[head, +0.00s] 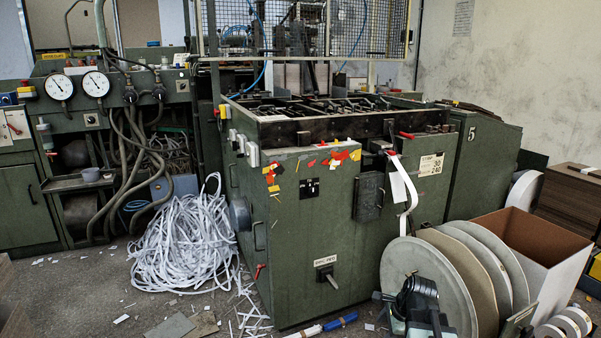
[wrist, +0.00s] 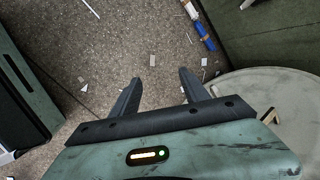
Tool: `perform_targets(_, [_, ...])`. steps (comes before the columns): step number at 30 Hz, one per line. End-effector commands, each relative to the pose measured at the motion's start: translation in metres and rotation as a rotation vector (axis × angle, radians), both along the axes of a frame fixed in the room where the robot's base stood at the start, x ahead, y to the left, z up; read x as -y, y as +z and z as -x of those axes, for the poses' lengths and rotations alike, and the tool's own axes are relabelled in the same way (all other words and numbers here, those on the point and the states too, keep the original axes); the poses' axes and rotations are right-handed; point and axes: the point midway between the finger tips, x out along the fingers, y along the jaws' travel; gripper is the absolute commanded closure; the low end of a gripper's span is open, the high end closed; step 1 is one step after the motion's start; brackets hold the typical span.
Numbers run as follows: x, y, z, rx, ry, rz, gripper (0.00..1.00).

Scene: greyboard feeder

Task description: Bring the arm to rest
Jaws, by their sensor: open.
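My gripper (wrist: 162,78) is open and empty in the wrist view. In the head view my arm (head: 418,304) shows at the bottom, right of centre, in front of the large grey discs (head: 428,272). Its finer pose is hard to tell there.
A green machine (head: 320,240) fills the middle. White strip (head: 185,240) is heaped on the floor to its left. An open box (head: 560,260) stands at right.

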Motion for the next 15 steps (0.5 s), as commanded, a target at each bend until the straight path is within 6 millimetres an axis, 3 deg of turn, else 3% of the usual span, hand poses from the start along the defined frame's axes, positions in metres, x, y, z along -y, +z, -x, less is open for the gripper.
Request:
perform_targets(1, [-0.037,0.013,0.000,-0.014,0.124,0.034,0.47])
perform_targets(3, [-0.077,0.019,0.003,-0.032,0.296,0.085,0.47])
perform_targets(8, [-0.151,0.030,0.024,-0.073,0.729,0.215,0.47])
perform_targets(11, [-0.170,0.030,0.041,-0.101,0.986,0.291,0.47])
perform_targets(15, [-0.159,0.025,0.060,-0.143,1.272,0.364,0.47])
